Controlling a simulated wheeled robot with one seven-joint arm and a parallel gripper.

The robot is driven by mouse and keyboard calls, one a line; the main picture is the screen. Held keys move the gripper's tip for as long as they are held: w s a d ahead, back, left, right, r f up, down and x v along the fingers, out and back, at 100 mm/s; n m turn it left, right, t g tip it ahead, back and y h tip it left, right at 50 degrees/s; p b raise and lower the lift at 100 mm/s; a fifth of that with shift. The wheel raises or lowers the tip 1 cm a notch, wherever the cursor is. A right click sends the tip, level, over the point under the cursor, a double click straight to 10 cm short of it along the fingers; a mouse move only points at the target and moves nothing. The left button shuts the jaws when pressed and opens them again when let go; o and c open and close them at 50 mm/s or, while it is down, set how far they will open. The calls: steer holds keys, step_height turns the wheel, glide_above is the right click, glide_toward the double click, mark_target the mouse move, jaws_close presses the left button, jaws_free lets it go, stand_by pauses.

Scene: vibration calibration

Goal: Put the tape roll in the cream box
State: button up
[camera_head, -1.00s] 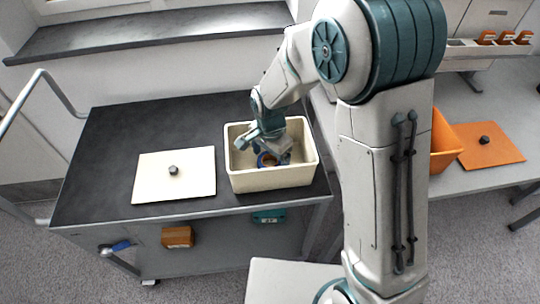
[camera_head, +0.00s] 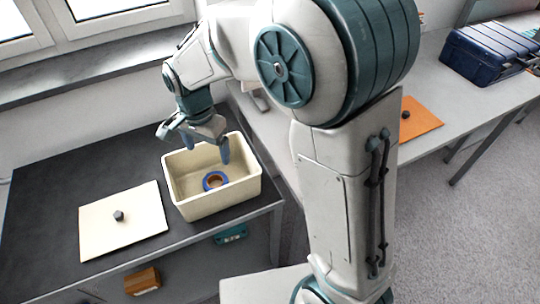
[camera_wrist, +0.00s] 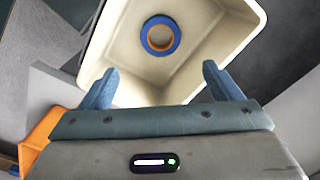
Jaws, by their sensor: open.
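The cream box (camera_head: 218,207) stands open on the dark cart top in the head view. It also shows in the wrist view (camera_wrist: 222,62). The tape roll (camera_head: 215,181), a blue ring with a brown inside, lies on the floor of the box, touching no finger. It also shows in the wrist view (camera_wrist: 160,34), near the far wall of the box. My gripper (camera_head: 194,143) is above the back part of the box, open and empty. In the wrist view its two blue fingers (camera_wrist: 160,86) are wide apart with nothing between them.
An orange lid (camera_head: 414,119) and a dark blue case (camera_head: 488,55) are on the grey bench at right. An orange-brown block (camera_head: 142,281) is on the cart's lower level.

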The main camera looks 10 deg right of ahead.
steer(key=s+d+r+n+t, duration=0.1)
steer(key=s+d+r+n, duration=0.1)
steer(key=s+d, duration=0.5)
steer(key=s+d+r+n+t, duration=0.1)
steer(key=s+d+r+n, duration=0.2)
steer(key=d, duration=1)
steer(key=s+n, duration=0.2)
steer(key=s, duration=0.2)
steer(key=shift+d+r+t, duration=0.15)
steer(key=shift+r+t, duration=0.15)
steer(key=shift+r, duration=0.05)
steer(key=shift+c, duration=0.4)
